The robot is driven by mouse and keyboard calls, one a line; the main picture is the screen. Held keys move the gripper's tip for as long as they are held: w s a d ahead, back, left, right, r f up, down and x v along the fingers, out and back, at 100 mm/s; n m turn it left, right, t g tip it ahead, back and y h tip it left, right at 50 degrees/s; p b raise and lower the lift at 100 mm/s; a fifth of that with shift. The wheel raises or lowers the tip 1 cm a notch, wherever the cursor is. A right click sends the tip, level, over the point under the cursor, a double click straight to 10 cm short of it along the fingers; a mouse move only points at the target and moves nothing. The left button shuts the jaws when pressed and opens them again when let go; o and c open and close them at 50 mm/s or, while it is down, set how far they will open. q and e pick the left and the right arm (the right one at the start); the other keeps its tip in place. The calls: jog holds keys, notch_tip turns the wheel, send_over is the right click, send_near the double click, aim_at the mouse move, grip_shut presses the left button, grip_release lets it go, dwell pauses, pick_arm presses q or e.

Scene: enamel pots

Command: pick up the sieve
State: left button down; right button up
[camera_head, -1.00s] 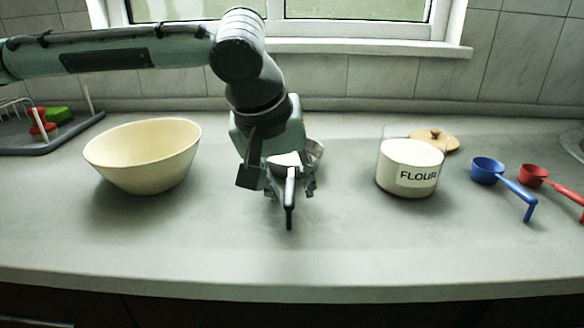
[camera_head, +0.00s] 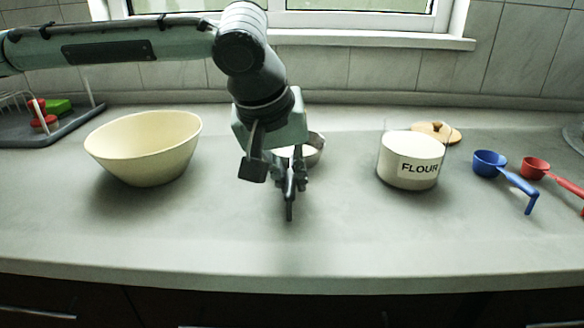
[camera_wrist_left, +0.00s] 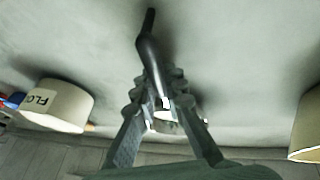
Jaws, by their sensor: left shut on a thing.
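The sieve has a dark handle (camera_head: 289,210) pointing toward the counter's front edge and a metal bowl (camera_head: 315,146) partly hidden behind my gripper. My left gripper (camera_head: 289,182) is over the sieve in the middle of the counter, with its fingers shut on the handle. In the left wrist view the handle (camera_wrist_left: 148,52) runs out from between the fingers of the left gripper (camera_wrist_left: 155,92). Part of the bowl (camera_wrist_left: 166,124) shows between the fingers. I cannot tell whether the sieve is clear of the counter. My right gripper is not in view.
A cream bowl (camera_head: 145,150) stands to the left. A flour pot (camera_head: 408,160) stands to the right, with a wooden lid (camera_head: 437,133) behind it. A blue scoop (camera_head: 489,163) and a red scoop (camera_head: 534,167) lie farther right. The front counter (camera_head: 350,245) is clear.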

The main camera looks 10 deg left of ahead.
pick_arm(q)
jog(key=shift+r, duration=0.6)
notch_tip(320, 180, up, 3)
jog(key=shift+w+f, duration=0.1)
jog(key=shift+f, duration=0.05)
jog(key=s+a+r, duration=0.5)
jog(key=s+r, duration=0.2)
jog(key=s, duration=0.3)
jog(key=shift+s, duration=0.35)
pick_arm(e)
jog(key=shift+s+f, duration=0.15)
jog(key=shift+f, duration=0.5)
pick_arm(q)
jog(key=shift+r, duration=0.1)
